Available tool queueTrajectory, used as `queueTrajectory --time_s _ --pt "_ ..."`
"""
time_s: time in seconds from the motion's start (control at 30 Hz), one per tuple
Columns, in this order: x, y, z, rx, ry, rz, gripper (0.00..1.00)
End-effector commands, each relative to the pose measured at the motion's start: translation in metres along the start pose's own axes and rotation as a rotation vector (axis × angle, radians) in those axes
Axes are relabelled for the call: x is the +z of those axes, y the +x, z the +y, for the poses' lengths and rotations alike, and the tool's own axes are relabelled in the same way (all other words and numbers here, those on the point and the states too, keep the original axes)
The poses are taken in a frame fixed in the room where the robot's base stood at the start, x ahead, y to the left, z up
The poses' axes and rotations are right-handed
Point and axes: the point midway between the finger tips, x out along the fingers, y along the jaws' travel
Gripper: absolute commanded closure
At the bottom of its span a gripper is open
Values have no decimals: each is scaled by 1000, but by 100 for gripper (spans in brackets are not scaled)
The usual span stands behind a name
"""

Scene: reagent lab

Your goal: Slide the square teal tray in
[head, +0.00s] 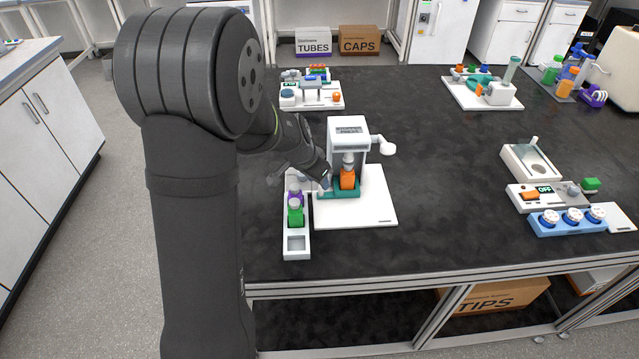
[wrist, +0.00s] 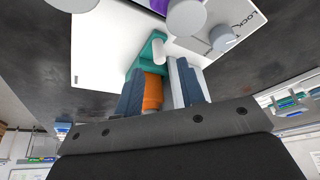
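The square teal tray (head: 343,195) sits low in the white press-like device (head: 348,126), on its white base plate (head: 375,213). An orange block or bottle (head: 347,178) stands on the tray beneath the device's head. My gripper (head: 325,180) is at the tray's left side, close to its teal edge. In the wrist view, the teal tray (wrist: 150,52) and the orange piece (wrist: 152,92) show beyond and between my two separated fingers (wrist: 162,88). The fingers look open. Whether they touch the tray cannot be told.
A narrow white rack (head: 296,243) with purple and green caps stands just left of the base plate. A white knob (head: 388,148) juts from the device's right side. The dark bench (head: 450,170) is clear to the right, before the switch box (head: 535,197).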

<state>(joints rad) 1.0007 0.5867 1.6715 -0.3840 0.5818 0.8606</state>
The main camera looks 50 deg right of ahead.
Motion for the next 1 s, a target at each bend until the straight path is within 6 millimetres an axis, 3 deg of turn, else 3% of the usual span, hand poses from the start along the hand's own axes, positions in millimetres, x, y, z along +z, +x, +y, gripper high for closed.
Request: queueTrajectory --time_s 0.2,0.6,0.8,1.0 --pt "0 24 1 2 0 -2 64" --pt "0 30 0 0 0 0 64" --pt "0 30 0 0 0 0 100" --pt "0 30 0 0 0 0 100"
